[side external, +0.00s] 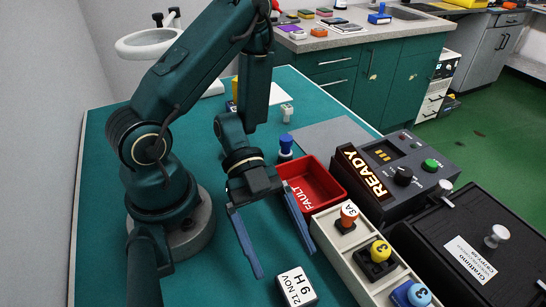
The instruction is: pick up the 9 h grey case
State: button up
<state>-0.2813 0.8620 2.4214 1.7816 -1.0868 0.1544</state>
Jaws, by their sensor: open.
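The 9 h case (297,287) lies on the green table near the front edge of the side external view. Its pale top reads "21 NOV 9 H", and its low side looks dark. My gripper (283,264) has its two long blue fingers spread wide and pointing down. Nothing is between them. The fingertips appear above and behind the case in the picture, apart from it. How high they are over the table I cannot tell.
A red FAULT tray (322,178) sits behind the right finger. A pale rack (333,243) with knobbed modules stands close right of the case. A READY console (400,170) and black box (470,235) are further right. The table left of the case is clear.

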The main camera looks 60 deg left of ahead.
aim_at(294, 282)
jog(key=shift+x, duration=2.3)
grip_shut()
jog(key=shift+r, duration=0.15)
